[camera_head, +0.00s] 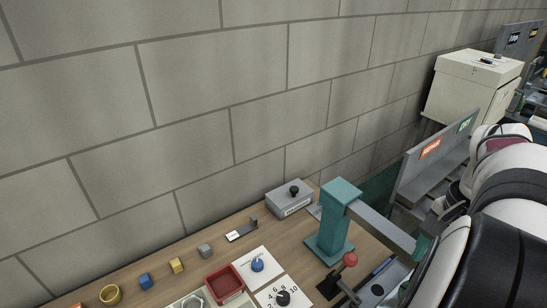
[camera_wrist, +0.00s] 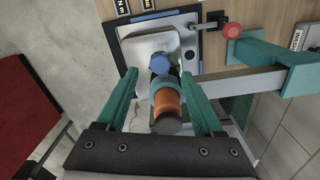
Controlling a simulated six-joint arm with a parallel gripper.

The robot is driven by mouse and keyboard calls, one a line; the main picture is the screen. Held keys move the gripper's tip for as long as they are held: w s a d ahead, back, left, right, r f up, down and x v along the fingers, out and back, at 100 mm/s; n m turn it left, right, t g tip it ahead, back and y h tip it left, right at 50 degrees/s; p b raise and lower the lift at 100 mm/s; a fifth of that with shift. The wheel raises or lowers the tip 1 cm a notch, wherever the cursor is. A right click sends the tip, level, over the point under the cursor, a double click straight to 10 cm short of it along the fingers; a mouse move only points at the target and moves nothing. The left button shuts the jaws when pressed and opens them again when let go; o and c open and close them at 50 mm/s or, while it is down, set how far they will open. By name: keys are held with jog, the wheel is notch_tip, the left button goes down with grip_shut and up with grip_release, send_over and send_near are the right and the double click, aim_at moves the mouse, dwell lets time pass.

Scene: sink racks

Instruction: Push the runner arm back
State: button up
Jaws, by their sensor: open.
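The runner arm is a grey bar (camera_head: 382,226) reaching from a teal post (camera_head: 331,225) toward the lower right, where my arm hides its end. In the wrist view the bar (camera_wrist: 247,82) comes in from the right and ends at a teal collar around an orange cylinder (camera_wrist: 168,102). My gripper (camera_wrist: 160,84) is open, with one teal finger on each side of the collar and cylinder. I cannot tell whether either finger touches them. A blue knob (camera_wrist: 160,63) shows just beyond the collar, above a pale plate.
A red-knobbed lever (camera_head: 349,261) stands near the post. A grey box (camera_head: 290,198) with a black knob sits behind it. A block wall runs behind.

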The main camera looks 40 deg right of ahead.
notch_tip(320, 180, down, 4)
jog(key=shift+f, duration=0.1)
grip_shut()
dwell(0.4)
dwell(1.1)
